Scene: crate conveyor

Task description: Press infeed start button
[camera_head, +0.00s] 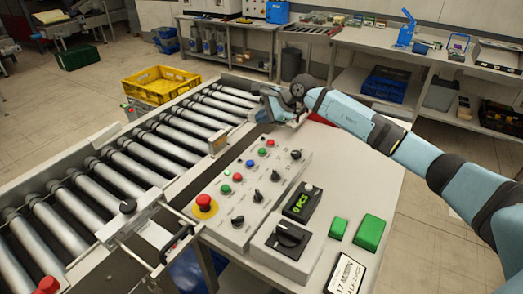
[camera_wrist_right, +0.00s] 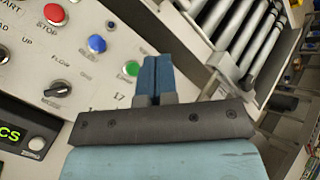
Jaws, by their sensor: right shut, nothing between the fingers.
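The grey control panel (camera_head: 255,190) carries a row of small round buttons. From near to far these are a green button (camera_head: 226,188), a red button (camera_head: 237,177), a blue button (camera_head: 250,163), a second green button (camera_head: 262,151) and another red button (camera_head: 270,142). The right wrist view shows the red STOP button (camera_wrist_right: 53,13), the blue button (camera_wrist_right: 97,43) and the far green button (camera_wrist_right: 131,68), with a cut-off START label at the top left. My right gripper (camera_head: 268,108) is shut and empty, past the panel's far end. Its fingers (camera_wrist_right: 148,65) appear beside the far green button; contact cannot be told.
A roller conveyor (camera_head: 130,150) runs along the panel's left. A red emergency stop (camera_head: 204,202) with a yellow base, black knobs and a green-lit display (camera_head: 300,202) stand nearer. Two green blocks (camera_head: 370,232) lie to the right. The tabletop (camera_head: 345,170) beyond is clear.

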